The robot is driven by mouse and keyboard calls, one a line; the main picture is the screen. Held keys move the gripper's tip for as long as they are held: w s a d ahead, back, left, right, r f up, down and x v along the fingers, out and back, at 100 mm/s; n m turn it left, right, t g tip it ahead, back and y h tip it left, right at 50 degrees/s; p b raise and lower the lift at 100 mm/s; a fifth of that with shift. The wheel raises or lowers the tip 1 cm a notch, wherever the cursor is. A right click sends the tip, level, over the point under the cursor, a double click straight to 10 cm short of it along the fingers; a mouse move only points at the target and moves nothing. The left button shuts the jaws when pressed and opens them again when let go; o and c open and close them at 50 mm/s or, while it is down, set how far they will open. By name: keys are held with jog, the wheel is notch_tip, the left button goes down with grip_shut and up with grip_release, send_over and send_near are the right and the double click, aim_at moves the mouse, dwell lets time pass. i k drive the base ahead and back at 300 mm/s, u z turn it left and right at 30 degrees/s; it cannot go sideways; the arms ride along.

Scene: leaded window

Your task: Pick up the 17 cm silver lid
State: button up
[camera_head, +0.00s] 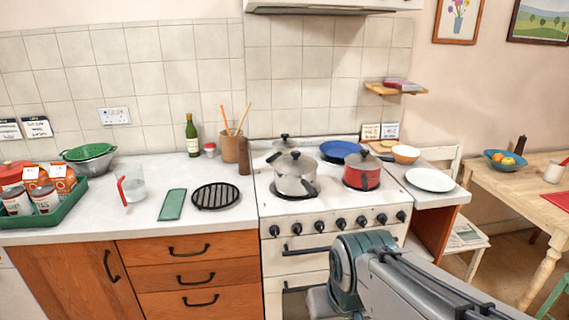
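A silver pot (295,183) stands on the front left of the stove, with a silver lid (295,162) with a dark knob on it. Behind it, at the back left of the stove, is a second silver lidded pot, and its silver lid (284,143) also has a dark knob. I cannot tell from this view which lid is 17 cm wide. My arm reaches in from the lower right, in front of the stove and below the pots. Its fingers do not show.
The left counter holds a black trivet (215,196), a green board (172,204), a jug (131,184) and a green tray (75,206). A white plate (430,180) lies on the right counter.

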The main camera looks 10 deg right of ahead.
aim_at(295, 164)
jog(key=k, duration=0.55)
jog(key=z, duration=0.7)
jog(key=i, duration=0.9)
jog(key=u, duration=0.6)
jog(key=i, duration=0.55)
jog(key=u, duration=0.6)
